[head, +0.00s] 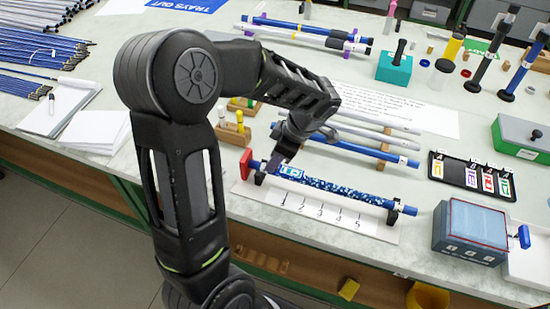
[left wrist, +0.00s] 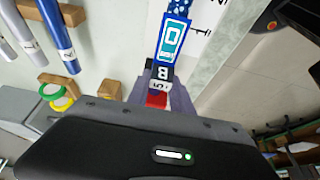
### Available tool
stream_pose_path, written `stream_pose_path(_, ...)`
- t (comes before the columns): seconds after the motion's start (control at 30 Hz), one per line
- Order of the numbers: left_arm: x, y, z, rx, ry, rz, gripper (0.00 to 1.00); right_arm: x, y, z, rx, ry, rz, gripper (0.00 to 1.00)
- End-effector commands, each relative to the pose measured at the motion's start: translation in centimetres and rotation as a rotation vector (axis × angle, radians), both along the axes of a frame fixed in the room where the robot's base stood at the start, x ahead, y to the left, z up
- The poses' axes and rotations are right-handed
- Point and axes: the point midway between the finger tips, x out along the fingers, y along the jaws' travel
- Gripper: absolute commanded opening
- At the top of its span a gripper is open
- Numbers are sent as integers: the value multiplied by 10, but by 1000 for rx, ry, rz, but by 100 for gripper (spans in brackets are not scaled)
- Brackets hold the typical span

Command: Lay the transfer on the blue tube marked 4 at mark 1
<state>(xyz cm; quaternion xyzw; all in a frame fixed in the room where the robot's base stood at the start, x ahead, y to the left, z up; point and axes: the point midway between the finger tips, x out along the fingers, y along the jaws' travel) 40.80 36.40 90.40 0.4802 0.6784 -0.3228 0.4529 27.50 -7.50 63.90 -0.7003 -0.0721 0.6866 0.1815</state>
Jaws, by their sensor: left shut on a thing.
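A blue speckled tube (head: 345,190) lies across black supports above a white strip with marks 1 to 5 (head: 318,213). I cannot read a 4 on it. The transfer (head: 291,173), a blue and white piece, is at the tube's left part near mark 1. In the left wrist view the transfer (left wrist: 174,38) lines up with the speckled tube (left wrist: 198,8), with a tab reading B and 5 towards me. My left gripper (head: 276,163) is shut on the transfer's tab end; in the left wrist view its fingers (left wrist: 158,92) flank it. I cannot tell whether the transfer touches the tube. My right gripper is not in view.
A red stop (head: 246,164) stands at the tube's left end. Other rods (head: 365,152) lie just behind. A black tray (head: 438,179) of lettered pieces and a blue-grey box (head: 470,232) are at the right.

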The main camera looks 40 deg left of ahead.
Motion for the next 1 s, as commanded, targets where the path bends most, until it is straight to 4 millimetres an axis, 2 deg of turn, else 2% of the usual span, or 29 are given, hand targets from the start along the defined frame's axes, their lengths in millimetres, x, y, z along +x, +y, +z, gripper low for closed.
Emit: stream_pose_path(1.0, 0, 0, -1, 0, 1, 0, 1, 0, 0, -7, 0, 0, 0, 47)
